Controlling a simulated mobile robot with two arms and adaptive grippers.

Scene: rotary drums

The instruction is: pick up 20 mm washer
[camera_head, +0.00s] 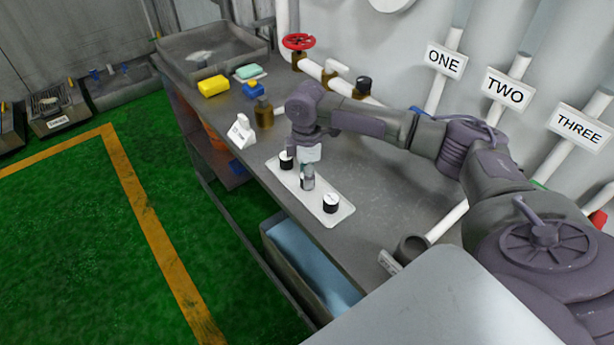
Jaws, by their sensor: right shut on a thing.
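A pale tray (343,216) lies on the grey bench near its front edge. Two short black round pieces with white tops stand on it, one at the far end (286,161) and one at the near end (330,203). My right gripper (308,184) points down over the middle of the tray, between these pieces. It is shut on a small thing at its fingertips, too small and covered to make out. I cannot tell a 20 mm washer apart in this view. My left gripper is not in view.
Pipes and a red valve wheel (299,41) line the wall. The bench right of the tray is clear.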

